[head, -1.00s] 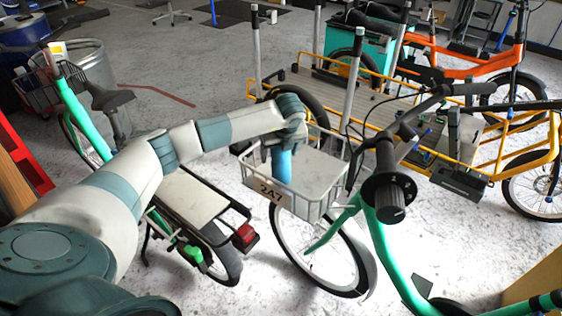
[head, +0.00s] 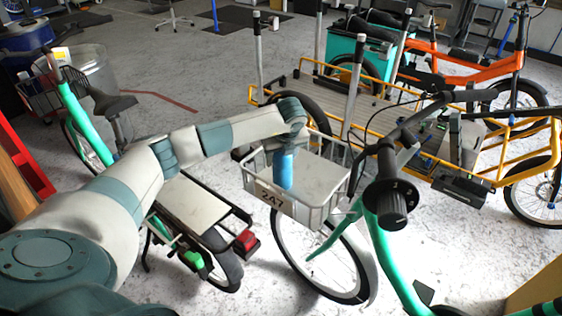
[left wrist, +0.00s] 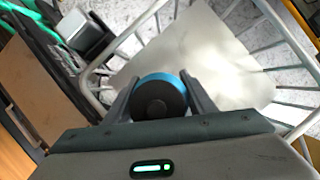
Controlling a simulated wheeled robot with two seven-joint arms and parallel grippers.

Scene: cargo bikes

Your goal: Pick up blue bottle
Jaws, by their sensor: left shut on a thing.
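The blue bottle (head: 283,170) stands upright in the front basket (head: 303,208) of a green bike, near the basket's left side. In the left wrist view the bottle (left wrist: 160,95) shows its dark round cap and blue rim between two grey fingers. My left gripper (head: 285,146) comes down over the bottle from above and is shut on its upper part. The left wrist view shows the gripper (left wrist: 160,88) with a finger on each side of the bottle. The bottle's top is hidden by the gripper in the head view. My right gripper is not in view.
The green bike's handlebar (head: 387,190) rises right of the basket. Another green bike with a rear rack (head: 185,205) stands at left under my arm. A yellow cargo bike (head: 490,165) with upright posts stands behind. The basket's floor right of the bottle is clear.

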